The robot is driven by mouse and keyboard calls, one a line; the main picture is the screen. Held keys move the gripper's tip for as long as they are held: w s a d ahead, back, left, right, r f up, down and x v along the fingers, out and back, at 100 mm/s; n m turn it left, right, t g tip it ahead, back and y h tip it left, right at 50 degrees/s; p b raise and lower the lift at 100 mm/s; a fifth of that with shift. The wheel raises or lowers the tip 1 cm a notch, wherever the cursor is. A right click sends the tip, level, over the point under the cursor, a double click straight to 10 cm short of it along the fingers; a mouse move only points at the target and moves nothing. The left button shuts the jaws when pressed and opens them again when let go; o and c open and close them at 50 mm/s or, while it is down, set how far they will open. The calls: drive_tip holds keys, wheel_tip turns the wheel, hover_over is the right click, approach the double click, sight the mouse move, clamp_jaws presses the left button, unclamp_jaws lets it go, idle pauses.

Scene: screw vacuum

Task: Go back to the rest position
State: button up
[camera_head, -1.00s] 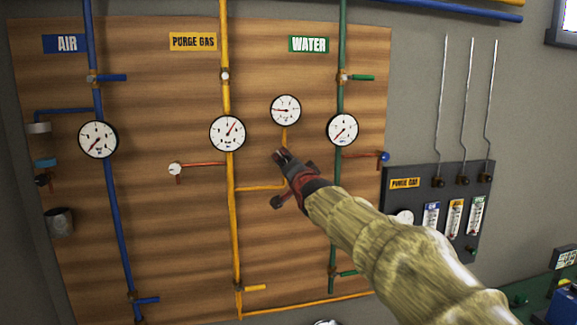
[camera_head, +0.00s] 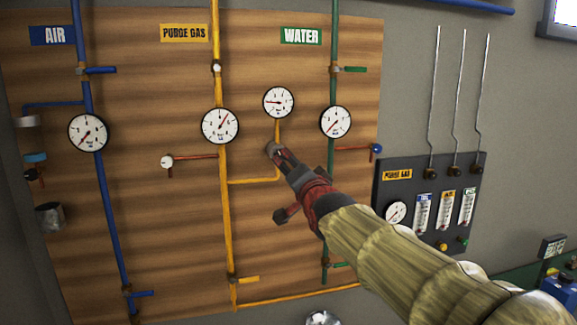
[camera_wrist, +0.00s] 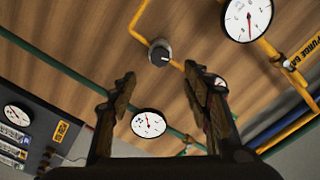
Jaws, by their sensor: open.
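My gripper (camera_head: 273,151) is in front of the wooden panel, just below the small gauge (camera_head: 278,102) on the yellow branch pipe. In the wrist view my gripper (camera_wrist: 160,78) has its two fingers spread apart with nothing held between them. A grey round knob (camera_wrist: 160,52) on the yellow pipe shows beyond the gap between the fingertips, apart from them. In the head view my gripper hides this knob.
The wooden panel (camera_head: 150,215) carries a blue air pipe (camera_head: 105,195), a yellow purge gas pipe (camera_head: 226,205) and a green water pipe (camera_head: 334,90), with gauges and valve handles. A dark flowmeter panel (camera_head: 408,163) stands to the right.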

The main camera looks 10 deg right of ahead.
drive_tip(key=shift+s, duration=0.15)
drive_tip(key=s+f+n+g, duration=0.3)
drive_tip(key=f, duration=0.6)
drive_tip(key=s+f+n+g, duration=0.2)
drive_tip(key=s+f+g, duration=0.15)
drive_tip(key=f, duration=0.55)
drive_tip(key=s+f+n+g+b, duration=0.1)
drive_tip(key=s+f+g, duration=0.1)
drive_tip(key=s+f, duration=0.4)
drive_tip(key=s+f+n+g+b, duration=0.2)
drive_tip(key=s+f, duration=0.4)
drive_tip(key=s, duration=0.9)
drive_tip(key=s+f+n+g+b, duration=0.2)
drive_tip(key=s+f, duration=0.5)
drive_tip(key=s, duration=0.4)
drive_tip(key=shift+f, duration=0.1)
